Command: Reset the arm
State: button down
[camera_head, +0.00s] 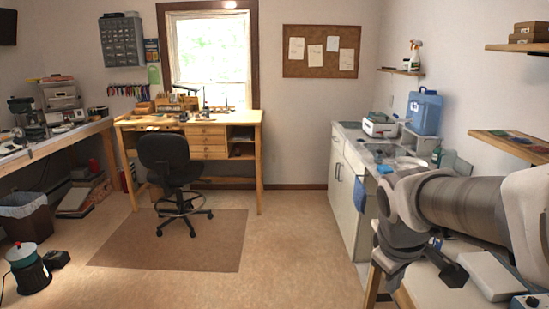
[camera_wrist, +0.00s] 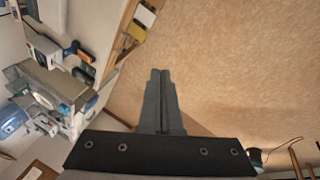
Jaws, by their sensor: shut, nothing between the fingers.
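My gripper (camera_wrist: 160,73) points out over the tan floor in the wrist view. Its two dark fingers lie side by side, shut, with nothing between them. In the head view my arm reaches in from the right edge and bends down. The dark gripper (camera_head: 453,274) hangs at its end, close above a light bench top (camera_head: 430,290) at the lower right. I cannot tell from this view whether it touches anything.
A grey box (camera_head: 491,276) lies on the bench beside my gripper. The sink counter (camera_head: 352,135) with a blue jug (camera_head: 424,112) stands behind my arm. A wooden shelf (camera_head: 510,146) is above it. A black chair (camera_head: 165,160) stands on a brown mat (camera_head: 215,240); the middle floor is clear.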

jog(key=s+a+r+m+t+y+p, duration=0.1)
jog(key=s+a+r+m, duration=0.1)
jog(key=s, duration=0.4)
jog(key=s+a+r+m+t+y, duration=0.1)
jog(key=s+a+r+m, duration=0.1)
jog(key=s+a, duration=0.3)
jog(key=shift+s+r+m+p, duration=0.25)
jog(key=shift+s+m+p, duration=0.15)
jog(key=shift+m, duration=0.4)
jog(key=shift+d, duration=0.1)
